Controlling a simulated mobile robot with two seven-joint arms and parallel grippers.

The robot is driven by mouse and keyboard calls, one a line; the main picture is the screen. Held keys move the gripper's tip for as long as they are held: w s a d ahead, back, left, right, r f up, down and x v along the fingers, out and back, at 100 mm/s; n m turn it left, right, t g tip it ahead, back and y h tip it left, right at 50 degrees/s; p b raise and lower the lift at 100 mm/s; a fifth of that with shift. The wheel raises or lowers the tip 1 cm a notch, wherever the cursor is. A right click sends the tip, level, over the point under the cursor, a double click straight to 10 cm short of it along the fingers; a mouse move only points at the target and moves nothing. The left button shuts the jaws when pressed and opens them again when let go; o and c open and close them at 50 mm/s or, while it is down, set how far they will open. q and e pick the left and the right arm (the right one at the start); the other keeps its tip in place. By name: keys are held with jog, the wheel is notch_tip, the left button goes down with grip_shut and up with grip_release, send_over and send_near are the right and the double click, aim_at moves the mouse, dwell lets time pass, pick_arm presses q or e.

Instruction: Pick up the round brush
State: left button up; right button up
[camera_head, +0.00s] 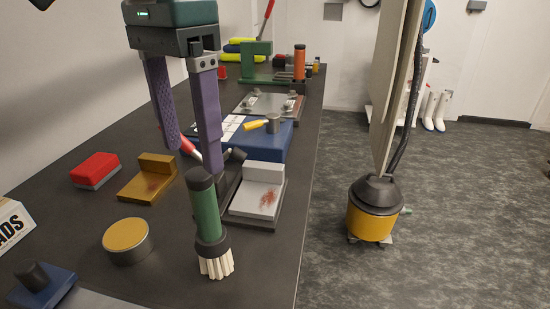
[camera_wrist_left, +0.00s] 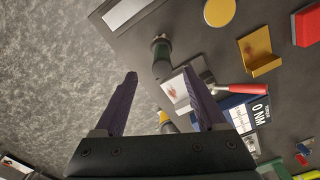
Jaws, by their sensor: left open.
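The round brush (camera_head: 208,215) has a green handle with dark ends and pale bristles. It stands nearly upright on the dark bench, bristles down, near the bench's right edge. In the left wrist view the brush (camera_wrist_left: 161,55) shows just past the fingertips, about midway across the gap between them. My left gripper (camera_head: 191,158) is open and empty, its purple fingers pointing down close to the brush's top end. In the left wrist view the gripper (camera_wrist_left: 160,73) has its fingers wide apart. I cannot tell if a finger touches the handle. My right gripper is not in view.
Beside the brush are a white angled block (camera_head: 258,190), a brass block (camera_head: 148,178) and a round gold-topped tin (camera_head: 127,240). A red-and-grey block (camera_head: 96,169) lies left. Behind is a blue case (camera_head: 262,145). A yellow vacuum (camera_head: 371,222) stands on the floor to the right.

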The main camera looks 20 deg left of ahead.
aim_at(204, 202)
pick_arm(q)
notch_tip(204, 202, down, 4)
jog(key=shift+w+r, duration=0.15)
notch_tip(204, 202, down, 6)
jog(key=shift+a+r, duration=0.1)
jog(key=shift+r, duration=0.05)
jog(key=shift+c, duration=0.3)
grip_shut()
dwell(0.3)
